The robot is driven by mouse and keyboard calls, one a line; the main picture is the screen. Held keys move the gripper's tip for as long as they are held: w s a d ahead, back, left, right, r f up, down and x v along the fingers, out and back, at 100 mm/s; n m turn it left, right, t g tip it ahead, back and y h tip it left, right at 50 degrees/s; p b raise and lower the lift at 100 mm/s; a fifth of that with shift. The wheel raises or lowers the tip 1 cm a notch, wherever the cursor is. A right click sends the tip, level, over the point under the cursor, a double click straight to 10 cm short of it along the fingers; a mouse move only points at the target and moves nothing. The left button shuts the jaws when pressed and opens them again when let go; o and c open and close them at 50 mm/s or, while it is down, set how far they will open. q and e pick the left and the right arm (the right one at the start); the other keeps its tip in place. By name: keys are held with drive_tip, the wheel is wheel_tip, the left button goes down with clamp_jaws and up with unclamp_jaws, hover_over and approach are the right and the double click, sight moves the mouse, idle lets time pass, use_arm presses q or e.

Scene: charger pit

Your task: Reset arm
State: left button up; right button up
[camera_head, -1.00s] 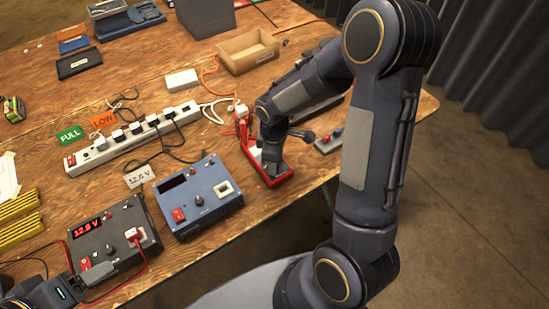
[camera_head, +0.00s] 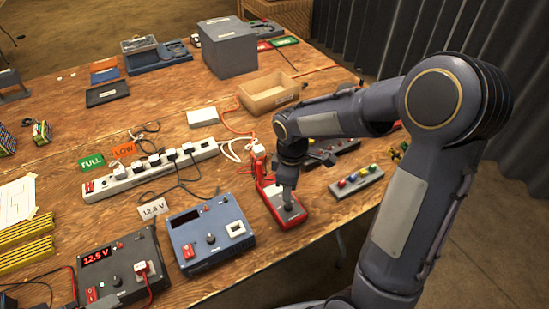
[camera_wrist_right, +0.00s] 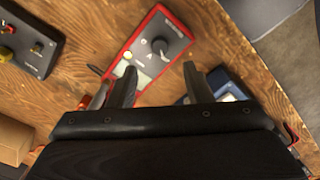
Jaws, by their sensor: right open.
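My right gripper (camera_head: 288,198) reaches in over the table from the right and points down at a red-framed meter (camera_head: 299,217). In the right wrist view, its two fingers (camera_wrist_right: 160,82) are apart with nothing between them. The meter (camera_wrist_right: 150,45) lies just beyond the fingertips there, its dark knob towards the right finger. I cannot tell whether a fingertip touches it. My left gripper is not in view.
A blue power unit (camera_head: 210,235) and a dark one (camera_head: 120,265) reading 12.5 V stand left of the meter. A white power strip (camera_head: 150,172), a cardboard tray (camera_head: 270,95) and a grey box (camera_head: 229,50) lie behind. A button strip (camera_head: 356,182) sits to the right.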

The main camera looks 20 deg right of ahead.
drive_tip(key=s+a+r+m+t+y, duration=0.2)
drive_tip(key=s+r+m, duration=0.3)
drive_tip(key=s, duration=0.3)
drive_tip(key=s+a+r+m+t+y, duration=0.1)
drive_tip(key=s+r+m+t, duration=0.2)
drive_tip(key=s, duration=0.6)
drive_tip(key=shift+s+a+r+m+t+y, duration=0.35)
drive_tip(key=shift+r+m, duration=0.95)
drive_tip(key=shift+m, duration=0.5)
drive_tip(key=shift+w, duration=0.1)
